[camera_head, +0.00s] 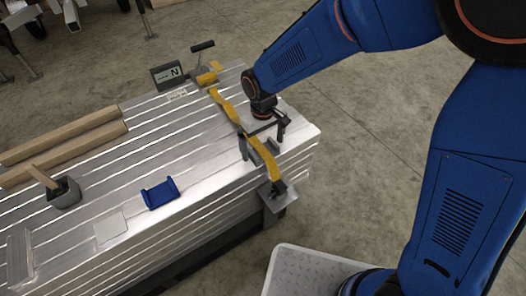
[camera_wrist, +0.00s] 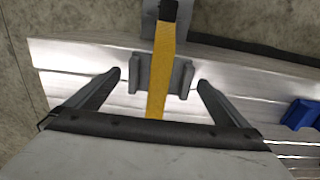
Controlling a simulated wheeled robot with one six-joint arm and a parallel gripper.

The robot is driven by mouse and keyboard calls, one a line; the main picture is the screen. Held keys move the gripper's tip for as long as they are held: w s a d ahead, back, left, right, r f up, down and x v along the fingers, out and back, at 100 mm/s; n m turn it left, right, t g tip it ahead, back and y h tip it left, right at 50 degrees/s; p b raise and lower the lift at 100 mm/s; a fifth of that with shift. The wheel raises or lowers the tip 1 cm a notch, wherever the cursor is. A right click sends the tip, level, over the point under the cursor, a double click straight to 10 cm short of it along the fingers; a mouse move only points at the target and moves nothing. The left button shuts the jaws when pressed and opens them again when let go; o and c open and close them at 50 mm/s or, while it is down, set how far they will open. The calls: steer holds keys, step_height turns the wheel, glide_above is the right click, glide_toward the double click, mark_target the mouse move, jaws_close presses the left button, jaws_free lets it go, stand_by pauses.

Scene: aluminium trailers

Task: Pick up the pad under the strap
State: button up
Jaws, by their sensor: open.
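The grey pad (camera_head: 271,147) lies near the right end of the silver ribbed trailer deck (camera_head: 190,133), with the yellow strap (camera_head: 264,165) running over it. In the wrist view the pad (camera_wrist: 139,73) shows as an upright grey flange on each side of the strap (camera_wrist: 162,65); its middle is hidden under the strap. My gripper (camera_head: 263,139) is open above the pad. In the wrist view my gripper's fingers (camera_wrist: 159,81) stand apart, one on each side of the pad and strap, with gaps to both flanges. I cannot tell its exact height.
A blue pad (camera_head: 160,193) and a flat pale plate (camera_head: 110,227) lie left of the strap. A ratchet (camera_head: 207,76) and a display box (camera_head: 167,74) stand at the far edge. Wooden bars (camera_head: 65,150) and a grey cup (camera_head: 65,193) are further left. The strap's near end hangs at a bracket (camera_head: 277,197).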

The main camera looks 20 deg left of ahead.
steer(key=shift+f, duration=0.3)
steer(key=shift+c, duration=0.6)
steer(key=c, duration=1.1)
steer(key=shift+o, duration=0.2)
